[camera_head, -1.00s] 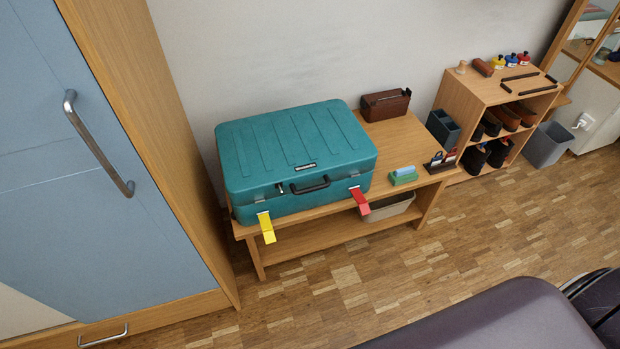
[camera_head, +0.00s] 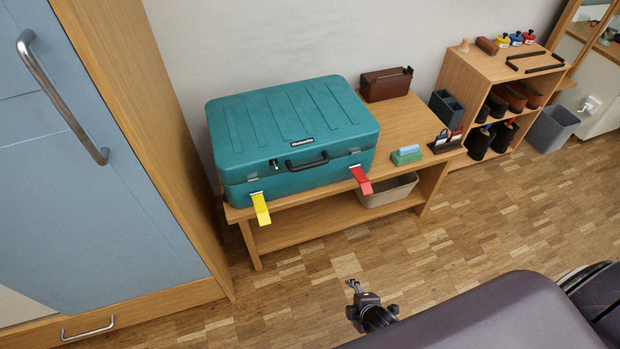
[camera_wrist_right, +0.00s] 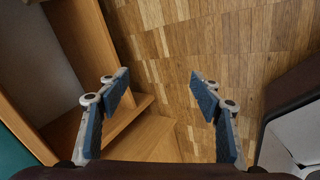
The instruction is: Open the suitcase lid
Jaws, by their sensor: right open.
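A teal suitcase (camera_head: 291,135) with a ribbed lid lies shut on a low wooden bench. Its dark handle (camera_head: 307,161) is on the front face. A yellow tag (camera_head: 261,208) hangs at the front left and a red tag (camera_head: 361,180) at the front right. My right gripper (camera_head: 354,286) is low over the floor, in front of the bench and apart from the suitcase. A teal edge (camera_wrist_right: 14,158) shows at the lower left there. My left gripper is not in view.
The wooden bench (camera_head: 408,120) also holds a brown case (camera_head: 386,84) and a green block (camera_head: 406,155). A basket (camera_head: 388,190) sits below. A blue wardrobe (camera_head: 90,200) stands at the left, a shoe shelf (camera_head: 468,90) at the right. The floor in front is clear.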

